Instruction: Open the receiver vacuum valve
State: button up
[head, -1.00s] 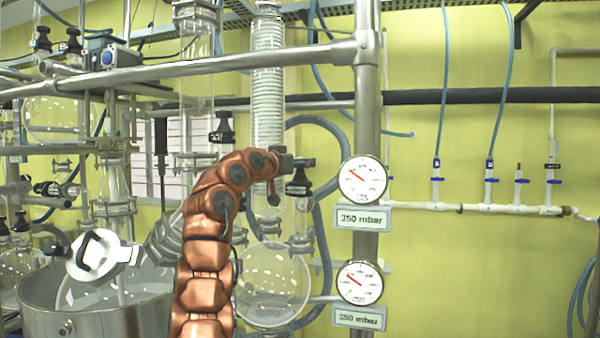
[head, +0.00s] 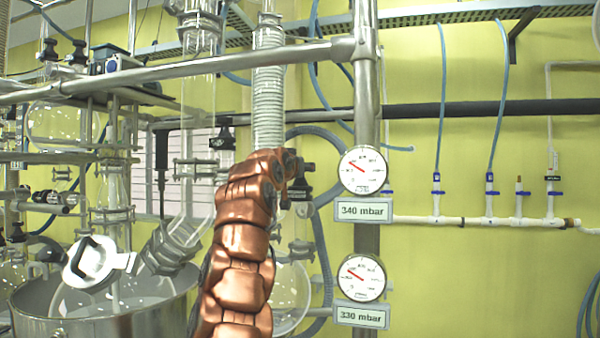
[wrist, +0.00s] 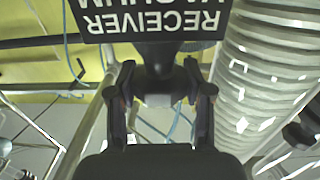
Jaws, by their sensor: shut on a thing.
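The receiver vacuum valve shows in the wrist view as a dark knob (wrist: 160,82) below an upside-down black label (wrist: 150,18) reading "RECEIVER VACUUM". My gripper (wrist: 163,98) has one finger on each side of this knob and is shut on it. My arm hides most of the gripper and the valve there. The round receiver flask (head: 291,292) is partly hidden behind my arm.
Two gauges on the steel post read 340 mbar (head: 363,170) above and 330 mbar (head: 360,278) below. A horizontal steel rail (head: 200,64) crosses above my arm. A steel vessel (head: 100,318) stands at lower left. The ribbed condenser is close beside my gripper in the wrist view.

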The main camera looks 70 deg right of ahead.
jog(key=shift+s+r+n+t, duration=0.1)
jog(key=shift+n+t, duration=0.3)
jog(key=shift+t, duration=0.25)
jog(key=shift+s+r+n+t, duration=0.1)
jog(key=shift+n+t, duration=0.3)
jog(key=shift+t, duration=0.25)
jog(key=shift+w+f+t+y+p, duration=0.1)
jog(key=shift+t+y+p, duration=0.2)
jog(key=shift+p, duration=0.05)
jog(key=shift+n+t+p, duration=0.4)
jog(key=shift+n+p, duration=0.1)
jog(key=shift+p, duration=0.1)
jog(key=shift+w+f+n+t+p, duration=0.1)
jog(key=shift+n+t+p, duration=0.2)
jog(key=shift+t+p, duration=0.15)
jog(key=o, duration=0.9)
jog(key=shift+o, duration=0.2)
